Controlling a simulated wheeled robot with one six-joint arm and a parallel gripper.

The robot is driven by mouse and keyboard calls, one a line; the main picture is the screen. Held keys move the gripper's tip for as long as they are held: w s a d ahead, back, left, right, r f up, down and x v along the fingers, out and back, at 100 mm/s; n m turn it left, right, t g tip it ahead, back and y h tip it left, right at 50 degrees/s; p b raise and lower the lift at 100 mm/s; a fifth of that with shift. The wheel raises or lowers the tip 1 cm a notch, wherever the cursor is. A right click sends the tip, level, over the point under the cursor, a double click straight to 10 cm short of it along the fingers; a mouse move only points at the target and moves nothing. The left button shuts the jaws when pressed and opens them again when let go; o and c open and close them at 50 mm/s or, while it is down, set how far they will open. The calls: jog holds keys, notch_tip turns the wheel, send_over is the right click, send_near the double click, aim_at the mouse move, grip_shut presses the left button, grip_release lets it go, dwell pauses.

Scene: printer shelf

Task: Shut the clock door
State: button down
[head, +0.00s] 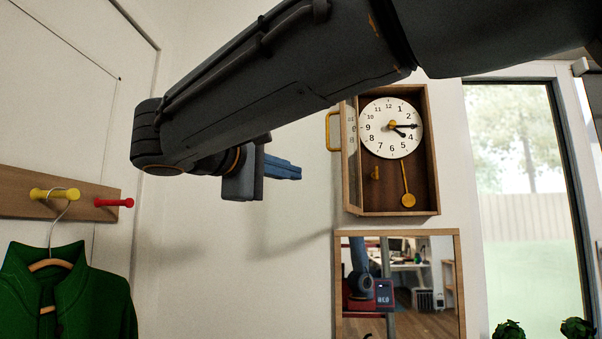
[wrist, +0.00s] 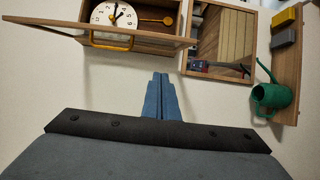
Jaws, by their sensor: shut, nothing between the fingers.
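A wooden wall clock (head: 425,190) with a white dial and a yellow pendulum hangs on the wall in the head view. Its glazed door (head: 350,155) is hinged at the left and stands open, swung out from the case. A yellow handle (head: 329,131) is on the door. In the wrist view the door (wrist: 90,32) sticks out at the upper left, with the handle (wrist: 110,41) on it. My gripper (head: 297,171) has blue fingers, shut and empty. It is left of the door and apart from it. It also shows in the wrist view (wrist: 159,77), below the clock.
A framed mirror (head: 456,285) hangs under the clock. A peg rail (head: 15,192) with a green jacket (head: 80,290) is at the left. A glass door (head: 530,200) is at the right. A green watering can (wrist: 272,95) is at the wrist view's right.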

jog(key=w+d+p, duration=0.4)
jog(key=w+d, duration=0.1)
jog(key=d, duration=0.3)
jog(key=shift+w, duration=0.35)
jog(key=shift+f, duration=0.1)
